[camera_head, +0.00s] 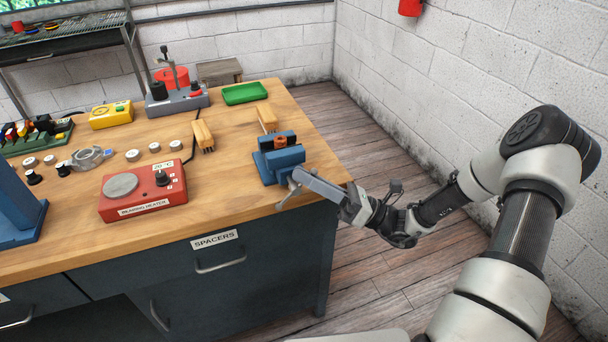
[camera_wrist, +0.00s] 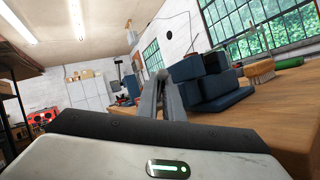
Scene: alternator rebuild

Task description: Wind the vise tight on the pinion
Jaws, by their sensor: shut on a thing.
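The blue vise (camera_head: 285,159) stands at the right front corner of the wooden bench; it also shows in the wrist view (camera_wrist: 212,92). The small orange-brown pinion (camera_head: 280,142) sits between its two jaws; I cannot tell how firmly they press on it. The grey vise handle (camera_head: 287,196) is at the vise's front, partly hidden by my fingers. My gripper (camera_head: 298,176) reaches in from the right and is shut on the handle. In the wrist view my fingers (camera_wrist: 165,92) point forward, just left of the vise.
A red bearing heater (camera_head: 143,193) stands left of the vise. Two wooden brushes (camera_head: 203,135) and a green tray (camera_head: 244,93) lie behind it. A drawer labelled SPACERS (camera_head: 216,249) is under the bench front. The floor right of the bench is clear except for my arm.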

